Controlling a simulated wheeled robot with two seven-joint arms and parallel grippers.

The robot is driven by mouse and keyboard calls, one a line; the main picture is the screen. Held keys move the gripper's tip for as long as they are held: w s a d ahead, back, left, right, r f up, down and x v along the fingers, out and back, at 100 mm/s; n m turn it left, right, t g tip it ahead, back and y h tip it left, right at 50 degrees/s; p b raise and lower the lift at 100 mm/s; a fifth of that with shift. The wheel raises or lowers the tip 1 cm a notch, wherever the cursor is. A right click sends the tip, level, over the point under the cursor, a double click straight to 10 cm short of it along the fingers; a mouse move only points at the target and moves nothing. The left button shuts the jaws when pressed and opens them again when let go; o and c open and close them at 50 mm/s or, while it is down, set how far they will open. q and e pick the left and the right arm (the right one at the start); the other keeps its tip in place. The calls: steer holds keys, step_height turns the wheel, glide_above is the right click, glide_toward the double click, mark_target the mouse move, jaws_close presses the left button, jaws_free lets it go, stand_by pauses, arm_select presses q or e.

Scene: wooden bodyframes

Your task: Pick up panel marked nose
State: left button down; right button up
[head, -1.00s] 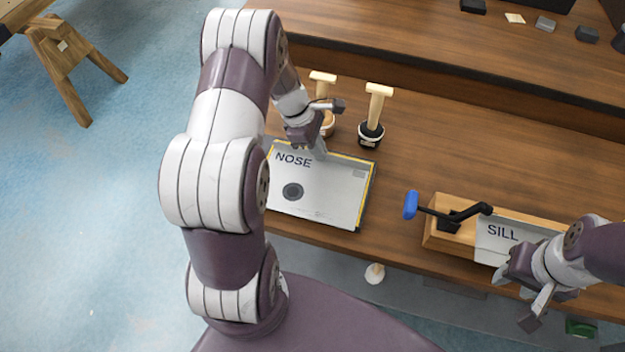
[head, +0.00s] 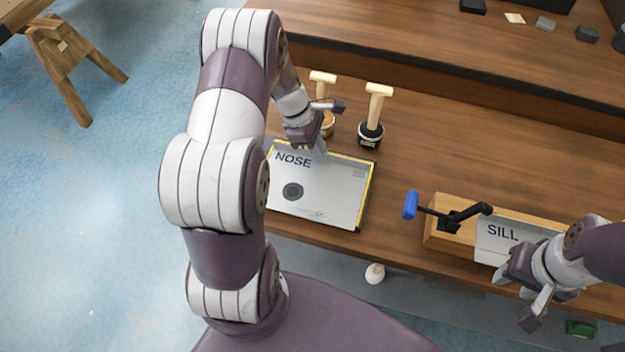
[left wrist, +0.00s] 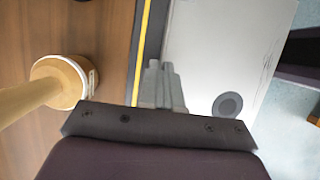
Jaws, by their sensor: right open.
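The panel marked NOSE (head: 330,192) is a pale flat plate with a dark round spot, lying at the bench's front left. Yellow and dark strips edge it. It also shows in the left wrist view (left wrist: 215,50). My left gripper (head: 320,149) is at the panel's far edge, fingers pointing down. In the left wrist view its fingers (left wrist: 162,88) are close together over that edge and appear shut on it; the fingertips' contact is hidden. My right gripper (head: 518,298) is open and empty, in front of the panel marked SILL (head: 496,238).
Two wooden-handled mallets stand behind the NOSE panel, one pale (head: 328,122) and one black-headed (head: 370,134). A clamp with a blue handle (head: 410,205) sits on a wooden block (head: 437,240) to the right. A raised shelf (head: 450,65) runs along the back.

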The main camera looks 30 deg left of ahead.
arm_select(q)
steer(key=shift+s+d+f, duration=0.1)
steer(key=shift+s+f, duration=0.15)
steer(key=shift+s, duration=0.05)
